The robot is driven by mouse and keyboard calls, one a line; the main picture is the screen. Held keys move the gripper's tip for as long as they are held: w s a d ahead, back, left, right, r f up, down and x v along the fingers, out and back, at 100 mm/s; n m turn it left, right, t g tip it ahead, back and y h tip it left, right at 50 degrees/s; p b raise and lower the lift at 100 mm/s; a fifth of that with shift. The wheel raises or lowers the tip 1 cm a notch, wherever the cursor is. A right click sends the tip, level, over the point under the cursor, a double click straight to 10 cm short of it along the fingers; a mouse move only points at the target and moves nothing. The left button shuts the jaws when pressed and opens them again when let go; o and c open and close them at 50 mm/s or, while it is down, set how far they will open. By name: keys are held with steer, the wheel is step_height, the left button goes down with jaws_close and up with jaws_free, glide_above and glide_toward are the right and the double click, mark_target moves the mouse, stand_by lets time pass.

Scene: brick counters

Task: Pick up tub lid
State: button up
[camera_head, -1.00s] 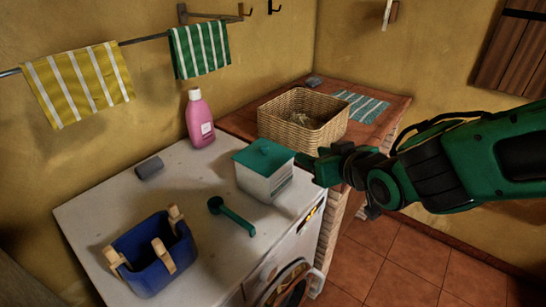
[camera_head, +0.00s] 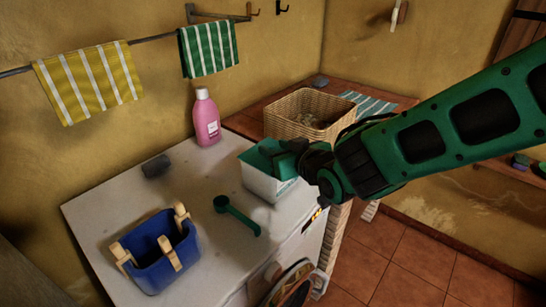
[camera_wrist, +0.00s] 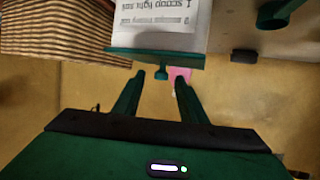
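The teal tub lid (camera_head: 257,154) sits on top of the white tub (camera_head: 262,183) on the white machine's top, partly hidden by my gripper in the head view. In the wrist view the lid (camera_wrist: 155,58) shows edge-on against the tub (camera_wrist: 160,25), with its small knob (camera_wrist: 161,73) pointing toward my gripper. My gripper (camera_wrist: 160,76) is open, its two green fingertips on either side of the knob with gaps showing. In the head view my gripper (camera_head: 283,160) is at the lid's right side; its fingertips are hard to make out there.
A green scoop (camera_head: 238,216), a blue peg basket (camera_head: 160,258), a grey block (camera_head: 156,166) and a pink bottle (camera_head: 206,120) stand around the tub. A wicker basket (camera_head: 305,115) is close behind my arm on the brick counter.

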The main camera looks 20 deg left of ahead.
mark_target(271, 146)
steer(key=shift+x, duration=1.6)
jaws_close()
